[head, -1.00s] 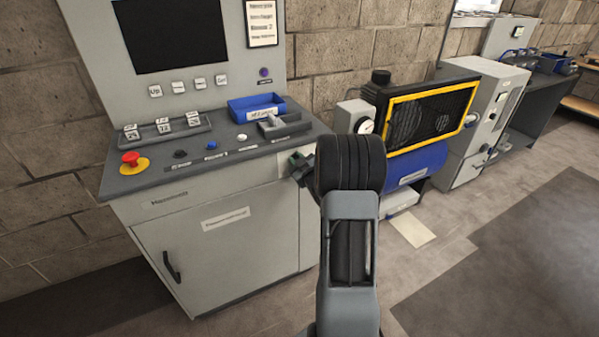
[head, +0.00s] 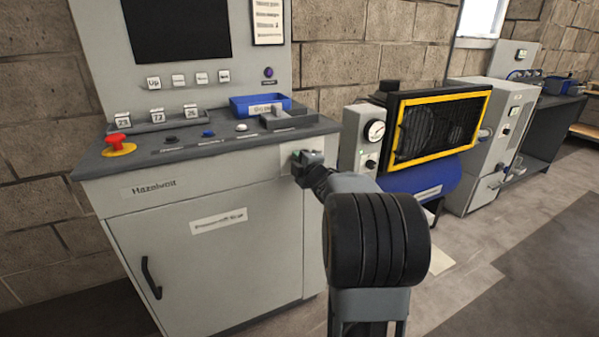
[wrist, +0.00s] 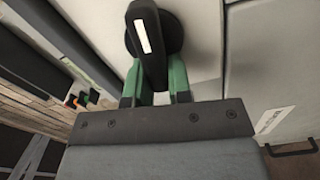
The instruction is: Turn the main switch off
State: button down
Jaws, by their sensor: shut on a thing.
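The main switch (wrist: 147,35) is a black rotary knob with a raised handle and a white line along it, on the pale grey cabinet face in the wrist view. My gripper (wrist: 155,72) is shut on the handle, one green finger on each side. The white line runs nearly along my fingers, slightly tilted. In the head view my gripper (head: 304,163) is at the upper right of the cabinet front, just below the worktop. There the switch is mostly hidden behind the gripper, and its label cannot be read.
The control cabinet (head: 195,265) has a red emergency button (head: 118,143), small buttons and a blue tray (head: 258,104) on top. A compressor with a yellow-framed guard (head: 436,122) stands to the right. The floor (head: 520,285) at the right is clear.

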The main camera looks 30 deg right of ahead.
jog(key=shift+f+n+b, duration=0.3)
jog(key=shift+n+b, duration=0.6)
jog(key=shift+b, duration=0.2)
jog(key=c, duration=1)
grip_release()
jog(key=shift+c, duration=0.2)
jog(key=s+a+p, duration=0.2)
jog(key=s, duration=1.1)
jog(key=shift+s, duration=0.35)
